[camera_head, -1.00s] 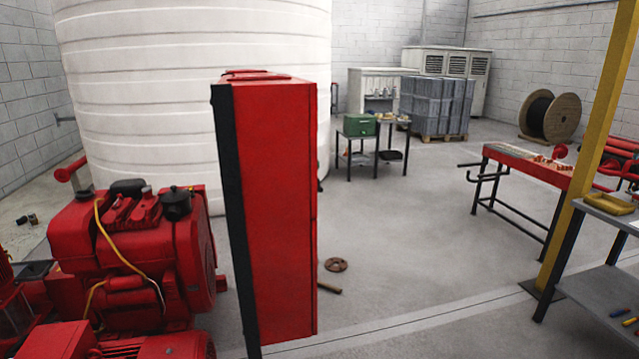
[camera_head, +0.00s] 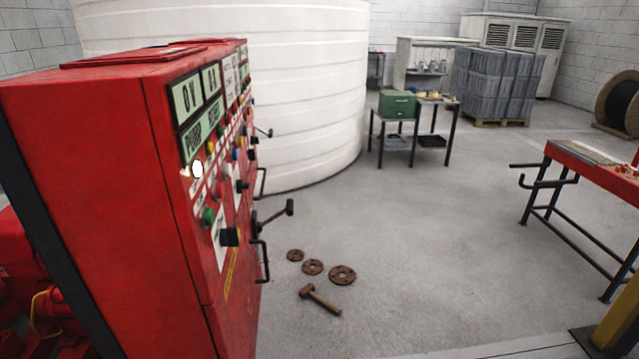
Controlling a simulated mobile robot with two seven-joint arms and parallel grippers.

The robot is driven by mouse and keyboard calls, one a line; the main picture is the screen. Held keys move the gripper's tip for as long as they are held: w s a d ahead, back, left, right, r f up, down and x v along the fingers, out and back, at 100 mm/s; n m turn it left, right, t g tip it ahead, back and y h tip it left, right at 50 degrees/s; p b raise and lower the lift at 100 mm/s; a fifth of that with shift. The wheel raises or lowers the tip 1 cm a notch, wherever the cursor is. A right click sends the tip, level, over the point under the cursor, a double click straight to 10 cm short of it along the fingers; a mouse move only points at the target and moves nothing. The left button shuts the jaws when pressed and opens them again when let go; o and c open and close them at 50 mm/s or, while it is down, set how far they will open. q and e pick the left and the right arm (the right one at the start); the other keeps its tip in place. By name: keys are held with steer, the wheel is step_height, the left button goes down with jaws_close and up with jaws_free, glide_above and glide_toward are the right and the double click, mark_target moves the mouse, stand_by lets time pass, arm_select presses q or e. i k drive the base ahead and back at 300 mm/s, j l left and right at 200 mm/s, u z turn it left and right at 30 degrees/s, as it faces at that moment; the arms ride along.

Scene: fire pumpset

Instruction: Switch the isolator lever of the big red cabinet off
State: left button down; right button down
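The big red cabinet (camera_head: 110,200) stands at the left in the head view, seen at a steep angle. Its front panel faces right and carries displays (camera_head: 186,98), coloured buttons and several black switches. A dark lever with a knobbed end (camera_head: 289,208) sticks out to the right from the lower front, above a black door handle (camera_head: 264,260). A smaller lever (camera_head: 265,132) sticks out higher up and farther back. I cannot tell from this angle which one is the isolator lever or its position. Neither of my grippers is in view.
Rusty flanges (camera_head: 342,275) and a hammer (camera_head: 319,299) lie on the floor right of the cabinet. A red workbench (camera_head: 597,174) and a yellow post (camera_head: 620,310) stand at the right. A white tank (camera_head: 310,100) is behind. The middle floor is clear.

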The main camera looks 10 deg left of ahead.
mark_target(289, 210)
steer(key=i+l, duration=0.7)
steer(key=i, duration=0.15)
